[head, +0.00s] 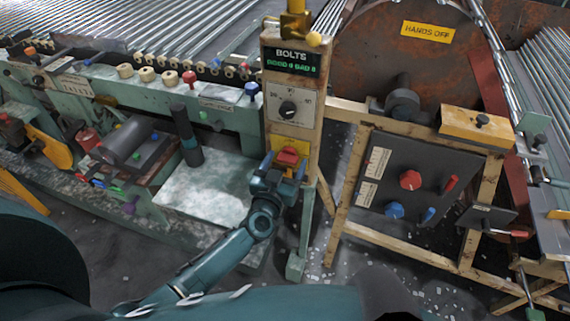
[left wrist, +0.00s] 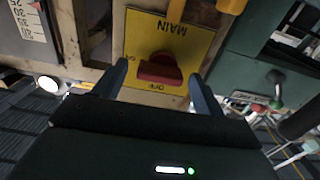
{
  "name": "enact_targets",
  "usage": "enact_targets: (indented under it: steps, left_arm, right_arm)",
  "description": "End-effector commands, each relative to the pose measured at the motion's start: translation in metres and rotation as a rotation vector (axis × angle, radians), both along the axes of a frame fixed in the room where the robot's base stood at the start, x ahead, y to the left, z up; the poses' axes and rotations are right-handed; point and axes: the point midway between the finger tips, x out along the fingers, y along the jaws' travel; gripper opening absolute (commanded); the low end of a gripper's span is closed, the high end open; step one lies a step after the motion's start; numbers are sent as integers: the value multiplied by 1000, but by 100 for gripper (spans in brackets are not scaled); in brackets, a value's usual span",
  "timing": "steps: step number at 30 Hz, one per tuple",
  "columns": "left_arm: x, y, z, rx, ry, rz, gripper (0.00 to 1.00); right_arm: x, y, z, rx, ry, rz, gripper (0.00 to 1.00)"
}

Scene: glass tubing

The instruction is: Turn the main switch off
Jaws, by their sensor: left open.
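The main switch is a red knob (head: 288,157) on a yellow plate (head: 304,148), low on the post under the BOLTS display. In the left wrist view the red knob (left wrist: 160,69) shows close up, its bar lying roughly across the picture. The yellow plate (left wrist: 143,25) reads MAIN, upside down, with OFF below the knob and ON at its left. My left gripper (head: 280,174) is open in front of the switch. In the left wrist view its fingers (left wrist: 160,71) stand either side of the knob, with a gap on each side. My right gripper is not seen.
To the right, a dark panel (head: 420,175) carries red and blue knobs. At left is a green bench (head: 180,100) with several coloured knobs. A HANDS OFF sign (head: 427,32) marks the rusty drum.

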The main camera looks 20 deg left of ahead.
Motion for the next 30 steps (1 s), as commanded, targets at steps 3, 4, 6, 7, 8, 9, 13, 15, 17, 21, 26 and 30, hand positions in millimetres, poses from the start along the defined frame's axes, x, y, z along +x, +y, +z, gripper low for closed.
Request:
enact_targets:
  steps: [3, 4, 6, 7, 8, 9, 13, 15, 17, 21, 26, 30]
  left_arm:
    - [0, 0, 0, 0, 1, 0, 71]
    - [0, 0, 0, 0, 1, 0, 71]
    - [0, 0, 0, 0, 1, 0, 71]
    - [0, 0, 0, 0, 1, 0, 68]
    - [0, 0, 0, 0, 1, 0, 66]
    - [0, 0, 0, 0, 1, 0, 63]
    - [0, 0, 0, 0, 0, 0, 52]
    - [0, 0, 0, 0, 0, 0, 46]
    - [0, 0, 0, 0, 0, 0, 41]
    - [0, 0, 0, 0, 0, 0, 30]
    - [0, 0, 0, -2, 1, -1, 26]
    - [0, 0, 0, -24, 1, 0, 26]
  right_arm:
    - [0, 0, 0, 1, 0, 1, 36]
    - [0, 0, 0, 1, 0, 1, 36]
    - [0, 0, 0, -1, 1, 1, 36]
    - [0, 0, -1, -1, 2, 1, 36]
    - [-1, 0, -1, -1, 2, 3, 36]
    - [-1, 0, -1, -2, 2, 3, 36]
    - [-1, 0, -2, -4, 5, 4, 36]
    - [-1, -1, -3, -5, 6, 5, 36]
    - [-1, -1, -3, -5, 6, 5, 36]
    - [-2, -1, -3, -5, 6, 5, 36]
    - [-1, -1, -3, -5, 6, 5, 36]
    - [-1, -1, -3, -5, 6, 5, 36]
